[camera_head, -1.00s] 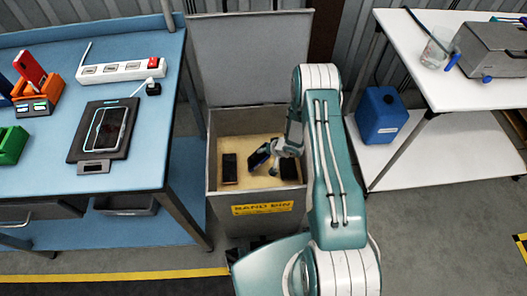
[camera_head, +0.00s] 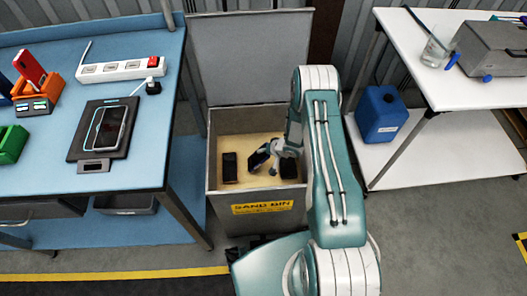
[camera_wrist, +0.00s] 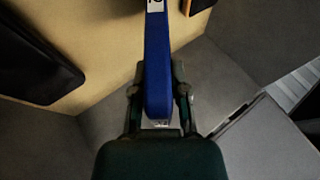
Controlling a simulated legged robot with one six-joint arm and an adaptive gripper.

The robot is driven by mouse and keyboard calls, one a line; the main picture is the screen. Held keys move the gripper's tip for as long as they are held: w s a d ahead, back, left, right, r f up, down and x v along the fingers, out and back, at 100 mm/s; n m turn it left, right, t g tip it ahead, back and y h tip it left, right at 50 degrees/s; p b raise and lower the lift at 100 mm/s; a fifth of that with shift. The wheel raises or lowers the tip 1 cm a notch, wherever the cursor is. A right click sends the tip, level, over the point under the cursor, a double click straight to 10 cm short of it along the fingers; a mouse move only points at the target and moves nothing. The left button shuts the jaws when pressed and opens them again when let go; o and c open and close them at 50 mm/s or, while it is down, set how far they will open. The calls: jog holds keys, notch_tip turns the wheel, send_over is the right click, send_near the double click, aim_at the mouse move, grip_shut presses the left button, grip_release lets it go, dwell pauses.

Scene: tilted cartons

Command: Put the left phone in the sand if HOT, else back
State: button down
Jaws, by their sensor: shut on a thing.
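My gripper (camera_head: 275,153) is shut on a blue phone (camera_wrist: 158,65), inside the open sand bin (camera_head: 212,150). In the wrist view the phone is edge-on between the two fingers. In the head view the held phone (camera_head: 259,158) is tilted and looks dark, close above the pale sand (camera_head: 258,180); whether it touches is unclear. Another phone (camera_head: 108,128) lies on a black pad on the blue bench. A red phone (camera_head: 30,66) stands in an orange holder (camera_head: 45,92), with a dark blue one (camera_head: 5,88) partly cut off at its left.
Two dark slabs lie in the sand, one left (camera_head: 229,167) and one right (camera_head: 289,168) of the held phone. The bin's lid (camera_head: 250,58) stands open behind. A power strip (camera_head: 120,69) and green holder (camera_head: 12,143) are on the blue bench (camera_head: 60,165). A white table (camera_head: 425,70) stands right.

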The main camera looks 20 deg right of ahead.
jog(key=shift+f, duration=0.35)
dwell(0.4)
jog(key=c, duration=0.5)
grip_release()
jog(key=shift+c, duration=0.2)
jog(key=s+d+r, duration=0.2)
jog(key=r, duration=0.7)
jog(key=s+d+r, duration=0.3)
jog(key=r, duration=0.7)
jog(key=shift+s+d, duration=0.15)
jog(key=shift+s, duration=0.15)
